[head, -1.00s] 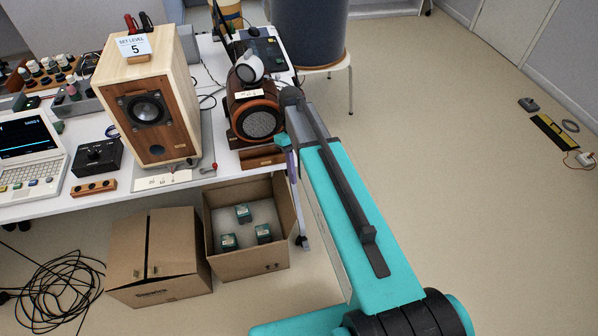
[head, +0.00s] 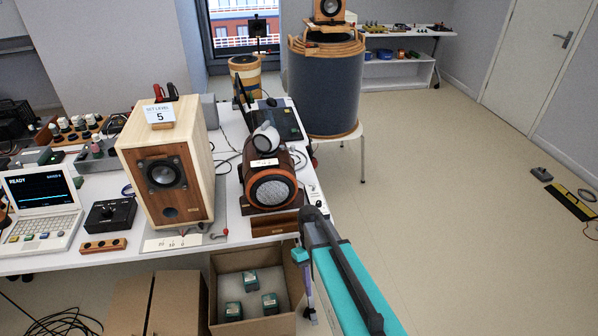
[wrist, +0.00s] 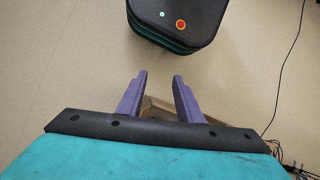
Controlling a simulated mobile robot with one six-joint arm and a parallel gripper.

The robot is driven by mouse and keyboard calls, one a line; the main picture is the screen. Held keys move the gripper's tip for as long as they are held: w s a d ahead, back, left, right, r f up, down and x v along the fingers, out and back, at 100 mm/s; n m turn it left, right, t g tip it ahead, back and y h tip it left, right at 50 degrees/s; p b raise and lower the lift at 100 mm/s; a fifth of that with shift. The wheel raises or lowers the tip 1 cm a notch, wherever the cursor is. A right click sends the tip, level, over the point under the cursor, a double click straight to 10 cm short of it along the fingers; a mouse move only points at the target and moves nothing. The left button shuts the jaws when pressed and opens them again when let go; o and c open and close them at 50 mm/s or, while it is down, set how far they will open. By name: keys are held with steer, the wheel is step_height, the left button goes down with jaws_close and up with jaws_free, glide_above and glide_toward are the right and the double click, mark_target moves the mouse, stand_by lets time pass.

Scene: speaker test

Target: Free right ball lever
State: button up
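A small lever with a red ball (head: 225,232) sits at the right front corner of the grey plate under the wooden box speaker (head: 165,172), near the table's front edge. Any second ball lever is too small to make out. My gripper (head: 308,290) is in front of the table, right of and lower in the picture than the red ball. Only part of it shows there, in purple. In the wrist view both purple fingers of my gripper (wrist: 160,78) stand apart with nothing between their tips. The lever does not show in the wrist view.
A round wooden speaker (head: 271,188) stands right of the box speaker. A laptop (head: 42,200) and a black knob box (head: 110,216) stand left. An open carton (head: 228,262) holding small teal boxes is below the table edge. The floor at right is largely clear.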

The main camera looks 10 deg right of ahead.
steer(key=s+f+m, duration=0.1)
steer(key=s+f, duration=0.7)
steer(key=s, duration=0.3)
steer(key=s+f+m, duration=0.2)
steer(key=s+f, duration=0.5)
steer(key=s, duration=0.5)
steer(key=shift+f+g, duration=0.3)
steer(key=shift+f, duration=0.05)
steer(key=shift+s, duration=0.1)
